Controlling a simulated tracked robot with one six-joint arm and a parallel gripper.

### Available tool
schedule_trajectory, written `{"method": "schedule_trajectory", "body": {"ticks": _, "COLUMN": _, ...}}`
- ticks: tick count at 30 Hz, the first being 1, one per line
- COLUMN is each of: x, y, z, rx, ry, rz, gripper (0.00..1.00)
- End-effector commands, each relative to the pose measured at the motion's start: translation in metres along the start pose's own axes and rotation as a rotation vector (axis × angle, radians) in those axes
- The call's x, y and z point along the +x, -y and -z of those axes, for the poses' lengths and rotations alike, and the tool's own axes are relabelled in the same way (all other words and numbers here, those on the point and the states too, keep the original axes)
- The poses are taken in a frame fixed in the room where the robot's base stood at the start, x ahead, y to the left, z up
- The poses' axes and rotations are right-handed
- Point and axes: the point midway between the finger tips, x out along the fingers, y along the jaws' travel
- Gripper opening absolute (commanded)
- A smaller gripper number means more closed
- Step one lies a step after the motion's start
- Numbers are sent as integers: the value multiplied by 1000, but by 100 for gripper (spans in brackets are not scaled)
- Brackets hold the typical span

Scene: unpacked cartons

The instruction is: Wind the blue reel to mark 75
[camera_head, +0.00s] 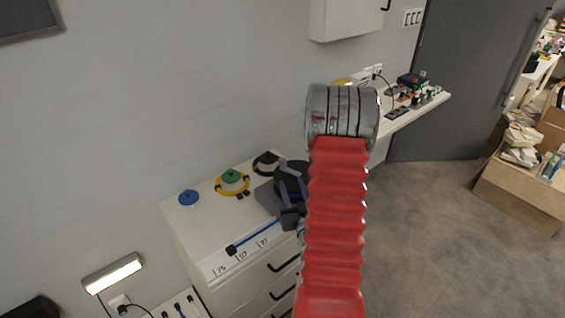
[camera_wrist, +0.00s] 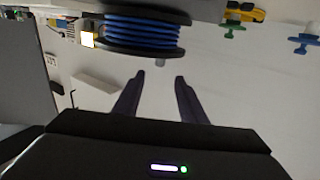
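The blue reel (camera_wrist: 145,32) shows in the wrist view as blue cable wound between black flanges, with a small grey stub below it. My gripper (camera_wrist: 160,78) is open. Its two dark purple fingers point at the reel, apart from it, with nothing between them. In the head view my gripper (camera_head: 292,188) is over a grey box (camera_head: 268,200) on the white cabinet and hides much of the reel. A blue cable (camera_head: 262,235) runs to a black end block (camera_head: 231,250) by the marked strip (camera_head: 240,262), close to 57. Mark 75 (camera_head: 221,269) is farther left.
A shelf (camera_head: 405,118) with small parts is at right. A lit lamp (camera_head: 112,272) is on the wall at left.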

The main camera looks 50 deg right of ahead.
Motion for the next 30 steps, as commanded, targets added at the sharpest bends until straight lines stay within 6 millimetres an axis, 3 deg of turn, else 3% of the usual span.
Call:
{"method": "schedule_trajectory", "body": {"ticks": 8, "x": 25, "y": 1, "z": 1, "rx": -1, "ry": -3, "rz": 2, "gripper": 38}}
{"method": "schedule_trajectory", "body": {"ticks": 24, "x": 108, "y": 1, "z": 1, "rx": 0, "ry": -2, "rz": 2, "gripper": 38}}
{"method": "schedule_trajectory", "body": {"ticks": 30, "x": 131, "y": 1, "z": 0, "rx": -1, "ry": -1, "rz": 2, "gripper": 38}}
